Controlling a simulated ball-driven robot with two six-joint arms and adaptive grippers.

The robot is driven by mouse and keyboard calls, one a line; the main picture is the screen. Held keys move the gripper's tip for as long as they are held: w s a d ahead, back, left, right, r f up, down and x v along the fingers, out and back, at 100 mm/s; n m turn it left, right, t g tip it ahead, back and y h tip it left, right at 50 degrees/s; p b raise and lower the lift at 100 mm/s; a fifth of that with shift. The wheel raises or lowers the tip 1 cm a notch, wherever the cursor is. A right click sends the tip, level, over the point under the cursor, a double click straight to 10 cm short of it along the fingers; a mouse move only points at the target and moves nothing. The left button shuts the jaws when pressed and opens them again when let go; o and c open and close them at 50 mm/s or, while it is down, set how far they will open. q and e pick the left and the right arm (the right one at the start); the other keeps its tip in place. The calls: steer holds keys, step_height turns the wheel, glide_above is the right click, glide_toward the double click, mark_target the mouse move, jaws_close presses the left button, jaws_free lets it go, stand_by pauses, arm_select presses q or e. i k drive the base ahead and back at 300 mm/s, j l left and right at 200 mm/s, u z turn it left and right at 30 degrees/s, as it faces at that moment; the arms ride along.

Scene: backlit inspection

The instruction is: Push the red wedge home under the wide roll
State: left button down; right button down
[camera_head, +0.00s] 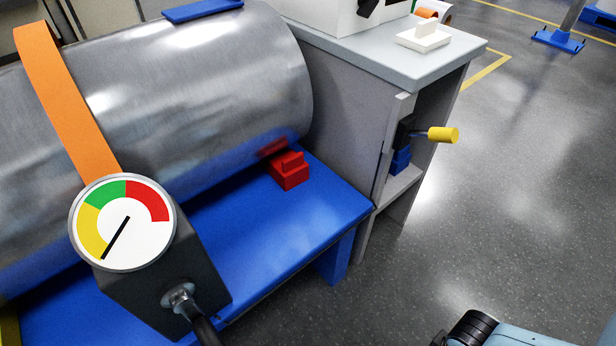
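The red wedge (289,172) sits on the blue bench (335,196), close to the lower right part of the wide roll (200,95). The roll is a large shiny metal cylinder lying on its side with an orange strap (62,98) around it. The wedge has a small raised block on top. Whether it touches the roll, I cannot tell. A black and light-blue part at the bottom right edge looks like part of my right arm. Neither gripper's fingers show.
A gauge (122,222) on a dark box stands at the front left of the bench, its needle at the yellow. A grey cabinet (345,95) stands right of the roll, with a yellow-handled lever (442,134) sticking out.

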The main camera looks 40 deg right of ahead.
mark_target(289, 168)
steer(key=k+l+z, duration=0.2)
steer(key=l+z, duration=0.25)
steer(key=l, duration=0.5)
steer(key=l+z, duration=0.45)
steer(key=l, duration=0.45)
